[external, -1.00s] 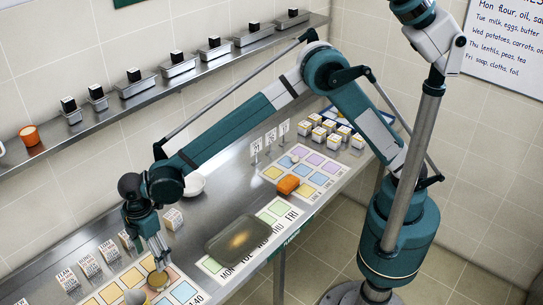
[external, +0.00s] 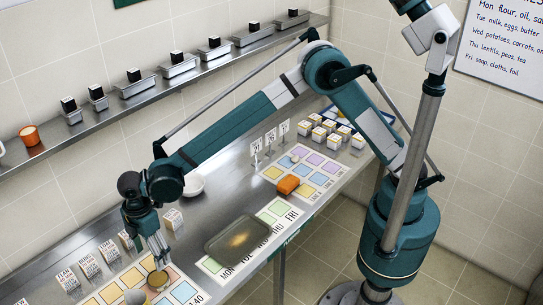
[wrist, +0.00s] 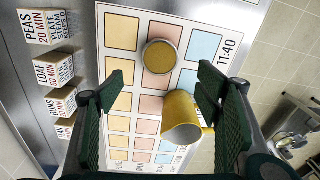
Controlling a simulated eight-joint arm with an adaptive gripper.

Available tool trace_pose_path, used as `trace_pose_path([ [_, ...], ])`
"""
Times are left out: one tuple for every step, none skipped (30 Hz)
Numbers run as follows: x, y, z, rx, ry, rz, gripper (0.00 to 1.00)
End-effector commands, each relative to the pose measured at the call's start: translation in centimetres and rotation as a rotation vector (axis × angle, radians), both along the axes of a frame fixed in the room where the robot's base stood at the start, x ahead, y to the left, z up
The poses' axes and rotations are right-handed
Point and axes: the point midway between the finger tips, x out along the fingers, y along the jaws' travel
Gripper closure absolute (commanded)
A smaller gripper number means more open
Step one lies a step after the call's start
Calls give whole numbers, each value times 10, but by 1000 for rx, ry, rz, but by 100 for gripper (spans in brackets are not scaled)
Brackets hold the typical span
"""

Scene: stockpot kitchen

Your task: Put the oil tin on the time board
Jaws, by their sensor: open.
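The time board (wrist: 105,42), with coloured squares and "11:40", lies on the counter; part of it also shows in the external view (external: 178,275). On it stands a round yellow tin with a dull gold top (wrist: 159,56), also below my fingers in the external view (external: 157,281). Beside it is a yellow piece with a grey end (wrist: 183,118), showing as a grey cone-like shape in the external view (external: 135,297). No label shows, so I cannot tell which is the oil tin. My gripper (wrist: 162,78) is open, its fingers either side above the round tin.
Labelled blocks (wrist: 45,25) stand in a row along the board's back edge. A dark tray (external: 238,238), a weekday board (external: 278,210), an orange item (external: 288,185) and a white bowl (external: 194,186) lie further right. A shelf (external: 150,90) runs along the wall.

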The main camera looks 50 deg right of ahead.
Motion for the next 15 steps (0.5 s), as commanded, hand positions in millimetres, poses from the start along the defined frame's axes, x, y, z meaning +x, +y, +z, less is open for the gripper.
trace_pose_path([
  [0, 0, 0, 0, 0, 0, 36],
  [0, 0, 0, 0, 0, 0, 36],
  [0, 0, 0, 0, 0, 0, 36],
  [0, 0, 0, 0, 0, -1, 36],
  [1, -1, 1, 0, -1, -2, 36],
  [1, -2, 2, 1, -1, -4, 36],
  [2, -3, 3, 1, -1, -6, 36],
  [3, -5, 4, 2, -2, -10, 36],
  [5, -8, 7, 4, -3, -16, 36],
  [7, -11, 9, 5, -5, -23, 36],
  [9, -15, 12, 7, -6, -30, 36],
  [13, -20, 16, 9, -8, -41, 36],
  [16, -25, 19, 11, -9, -50, 36],
  [19, -31, 23, 13, -11, -60, 36],
  [23, -39, 29, 17, -14, -76, 36],
])
